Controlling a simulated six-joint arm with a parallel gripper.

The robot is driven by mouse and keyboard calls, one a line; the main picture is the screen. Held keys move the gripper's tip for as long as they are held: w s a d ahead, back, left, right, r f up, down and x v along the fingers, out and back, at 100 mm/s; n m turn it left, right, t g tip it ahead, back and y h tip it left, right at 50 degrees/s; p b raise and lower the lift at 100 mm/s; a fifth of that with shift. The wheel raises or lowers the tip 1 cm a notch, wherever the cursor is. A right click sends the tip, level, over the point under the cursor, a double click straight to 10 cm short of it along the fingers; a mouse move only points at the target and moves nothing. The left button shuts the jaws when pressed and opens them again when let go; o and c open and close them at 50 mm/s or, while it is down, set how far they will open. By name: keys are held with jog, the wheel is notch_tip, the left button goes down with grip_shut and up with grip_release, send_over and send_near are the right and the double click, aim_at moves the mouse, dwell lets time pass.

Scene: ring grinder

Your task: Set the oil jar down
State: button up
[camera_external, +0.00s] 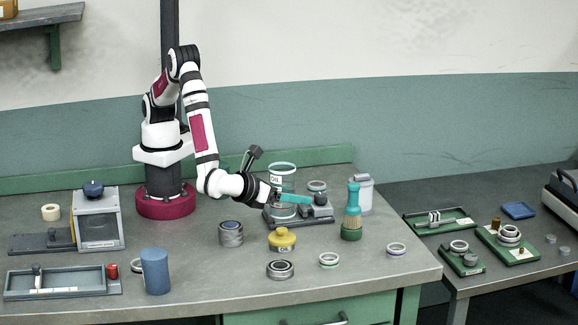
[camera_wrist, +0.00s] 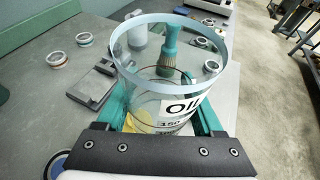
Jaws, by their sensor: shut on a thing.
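The oil jar (camera_external: 283,170) is a clear cylinder with a pale teal rim and an "OIL" label. My gripper (camera_external: 292,198) is shut around its sides with teal fingers. In the wrist view the jar (camera_wrist: 182,106) fills the middle, between the two fingers of my gripper (camera_wrist: 163,112), and looks open at the top. In the external view it looks upright and overlaps the dark grinder base (camera_external: 322,221). Its bottom is partly hidden by my gripper, so I cannot tell whether it touches anything.
Rings (camera_external: 280,270) and a metal cup (camera_external: 231,234) lie in front. A blue cylinder (camera_external: 155,271) stands front left. Bare bench shows at front centre.

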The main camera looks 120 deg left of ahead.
jog(key=x, duration=0.4)
jog(key=f+x, duration=0.1)
jog(key=x, duration=0.3)
jog(key=f+x, duration=0.1)
jog(key=x, duration=0.3)
jog(key=shift+s+d+f, duration=0.15)
jog(key=shift+d, duration=0.05)
jog(key=shift+a+f, duration=0.15)
jog(key=shift+f, duration=0.95)
jog(key=shift+a+f, duration=0.15)
jog(key=shift+f, duration=0.95)
jog(key=shift+f, duration=0.1)
